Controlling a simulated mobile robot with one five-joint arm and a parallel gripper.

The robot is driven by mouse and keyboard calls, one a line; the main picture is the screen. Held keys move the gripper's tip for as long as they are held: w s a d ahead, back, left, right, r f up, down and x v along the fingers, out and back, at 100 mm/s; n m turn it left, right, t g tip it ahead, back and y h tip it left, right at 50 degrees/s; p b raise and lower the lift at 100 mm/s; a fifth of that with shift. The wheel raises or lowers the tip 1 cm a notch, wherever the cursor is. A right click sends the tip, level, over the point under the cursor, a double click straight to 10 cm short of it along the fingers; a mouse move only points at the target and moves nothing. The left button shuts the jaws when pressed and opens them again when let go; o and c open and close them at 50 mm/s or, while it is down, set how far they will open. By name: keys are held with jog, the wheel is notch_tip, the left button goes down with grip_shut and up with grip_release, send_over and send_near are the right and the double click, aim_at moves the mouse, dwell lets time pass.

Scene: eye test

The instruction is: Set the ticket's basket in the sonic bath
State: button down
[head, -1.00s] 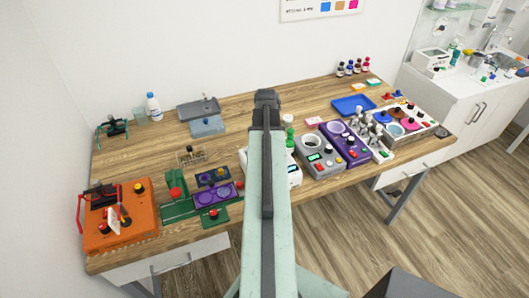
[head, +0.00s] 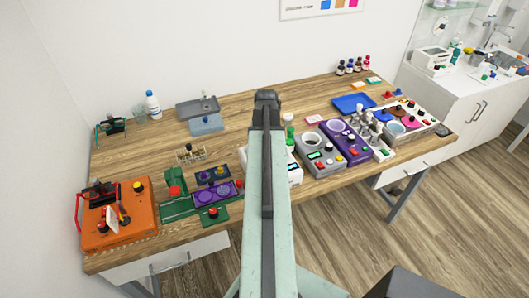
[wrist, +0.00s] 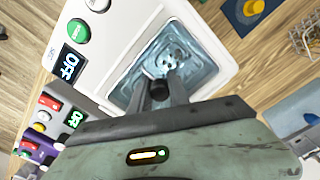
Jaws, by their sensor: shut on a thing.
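My gripper (wrist: 158,82) is in the wrist view, over the water-filled basin of the white sonic bath (wrist: 120,35). Its fingers are shut on a black knob (wrist: 158,90). Small metallic parts (wrist: 166,62) show just past the fingertips, inside the basin's outline; they seem to belong to a basket under the knob, mostly hidden. I cannot tell whether it rests on the bottom. The bath display (wrist: 69,65) reads OFF. In the head view my arm hides the gripper and most of the bath (head: 294,172). A wire basket (head: 191,155) with a dark knob stands on the table to the left.
A wall sheet (head: 320,8) with coloured squares hangs above. An orange device (head: 120,235) and a purple tray (head: 213,194) stand left of my arm. A grey device (head: 322,160) and purple device (head: 352,150) stand close right. The table's back middle is fairly clear.

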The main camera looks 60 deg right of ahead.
jog(key=shift+f+b, duration=0.35)
jog(key=c, duration=0.8)
grip_release()
jog(key=shift+c, duration=0.2)
jog(key=shift+r, duration=0.1)
notch_tip(320, 180, up, 6)
jog(key=p, duration=0.6)
jog(key=shift+s, duration=0.1)
